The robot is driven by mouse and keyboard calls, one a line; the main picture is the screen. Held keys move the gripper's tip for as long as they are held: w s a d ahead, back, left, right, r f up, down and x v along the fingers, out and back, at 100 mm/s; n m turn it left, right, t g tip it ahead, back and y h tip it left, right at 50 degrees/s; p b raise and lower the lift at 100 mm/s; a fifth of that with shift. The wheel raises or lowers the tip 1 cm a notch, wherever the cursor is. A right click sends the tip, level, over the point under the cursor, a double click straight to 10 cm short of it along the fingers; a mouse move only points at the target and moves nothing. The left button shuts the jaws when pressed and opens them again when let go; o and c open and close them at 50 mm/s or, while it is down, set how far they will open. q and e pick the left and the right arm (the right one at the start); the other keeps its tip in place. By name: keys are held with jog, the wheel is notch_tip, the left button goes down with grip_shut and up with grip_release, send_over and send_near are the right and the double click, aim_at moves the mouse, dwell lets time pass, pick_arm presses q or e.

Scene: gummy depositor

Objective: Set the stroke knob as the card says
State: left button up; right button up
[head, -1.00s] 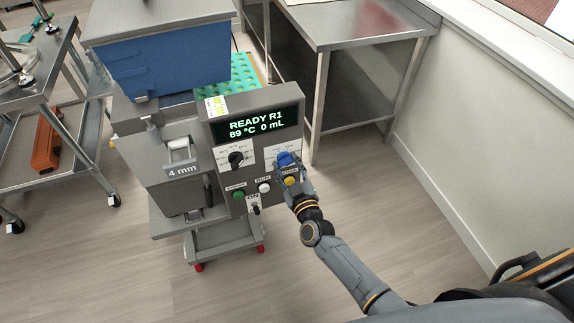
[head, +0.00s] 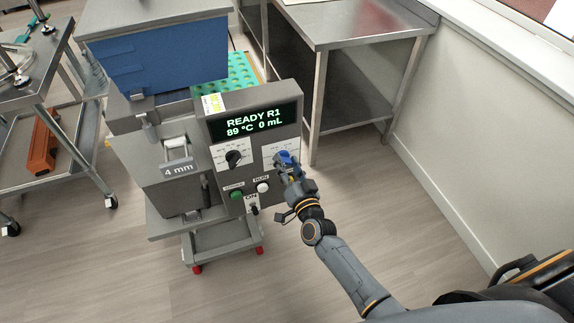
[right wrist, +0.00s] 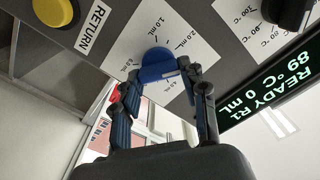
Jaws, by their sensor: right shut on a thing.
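The blue stroke knob (head: 284,156) is on the right of the depositor's control panel. In the right wrist view the knob (right wrist: 157,57) sits on a white dial plate (right wrist: 128,36) with marks including 1.0 mL and 2.0 mL; lower marks are partly covered. My right gripper (head: 287,166) is shut on the knob, one finger on each side, as the right wrist view also shows (right wrist: 159,73). I cannot tell which mark the knob points to. A small white and yellow card (head: 214,103) is at the panel's top left; its writing is too small to read. My left gripper is not in view.
The display (head: 254,122) reads READY R1, 89 °C, 0 mL. A black temperature knob (head: 234,158), a green button (head: 236,195), a white button (head: 263,187) and a yellow RETURN button (right wrist: 53,12) are close by. A steel table (head: 360,27) stands behind right.

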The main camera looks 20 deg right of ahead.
jog(key=m, duration=0.2)
jog(key=m+b, duration=0.1)
jog(key=m, duration=0.2)
jog(key=shift+f+m+b, duration=0.2)
jog(key=shift+m+b, duration=0.1)
jog(key=m+b, duration=0.1)
jog(key=m, duration=0.4)
jog(key=shift+d+m+b, duration=0.1)
jog(key=shift+m+b, duration=0.2)
jog(key=shift+b, duration=0.05)
jog(key=o, duration=1.1)
jog(key=shift+o, duration=0.2)
jog(key=s, duration=1.2)
jog(key=shift+d, duration=0.2)
